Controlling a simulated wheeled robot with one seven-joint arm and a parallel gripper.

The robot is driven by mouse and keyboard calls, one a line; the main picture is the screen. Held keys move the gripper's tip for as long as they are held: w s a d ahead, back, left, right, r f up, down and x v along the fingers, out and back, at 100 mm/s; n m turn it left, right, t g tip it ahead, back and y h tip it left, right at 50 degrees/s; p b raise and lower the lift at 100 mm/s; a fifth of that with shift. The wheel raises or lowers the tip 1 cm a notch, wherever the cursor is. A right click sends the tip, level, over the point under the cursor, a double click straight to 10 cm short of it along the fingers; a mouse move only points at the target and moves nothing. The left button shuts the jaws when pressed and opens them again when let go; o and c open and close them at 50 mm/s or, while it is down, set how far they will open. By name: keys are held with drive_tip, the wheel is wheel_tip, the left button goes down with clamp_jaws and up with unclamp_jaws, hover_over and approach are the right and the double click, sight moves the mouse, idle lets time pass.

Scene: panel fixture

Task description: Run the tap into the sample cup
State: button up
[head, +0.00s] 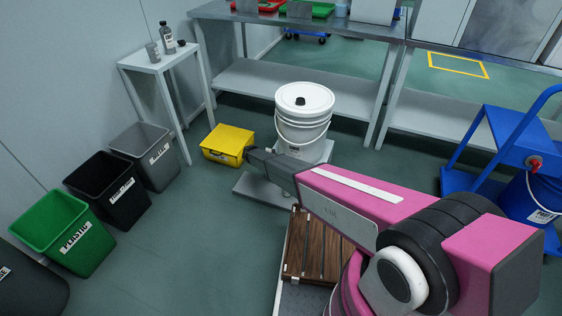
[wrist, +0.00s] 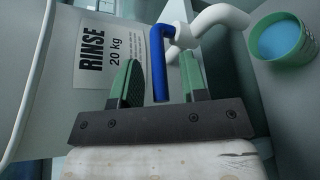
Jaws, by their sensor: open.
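The white bucket (head: 303,118) with a lid stands on a low stand in the head view. Its wall, with a "RINSE 20 kg" label (wrist: 96,50), fills the left of the wrist view. The tap's white spout (wrist: 222,17) bends toward the green sample cup (wrist: 303,47), below it in the room. A blue surface shows inside the cup. The tap's blue lever (wrist: 158,68) lies between the green-padded fingers of my gripper (wrist: 160,57). My gripper is open, with gaps visible on both sides of the lever. In the head view, I cannot make out the fingers, tap or cup.
A yellow box (head: 227,143) sits on the floor left of the bucket. Green (head: 62,232), black (head: 107,190) and grey (head: 146,155) bins line the left wall. A bench (head: 285,85) stands behind, and a blue cart (head: 505,140) at right. Floor between bins and stand is clear.

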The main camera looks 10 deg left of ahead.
drive_tip(key=v, duration=1)
drive_tip(key=shift+a, duration=0.25)
drive_tip(key=shift+d+r, duration=0.1)
drive_tip(key=shift+r, duration=0.05)
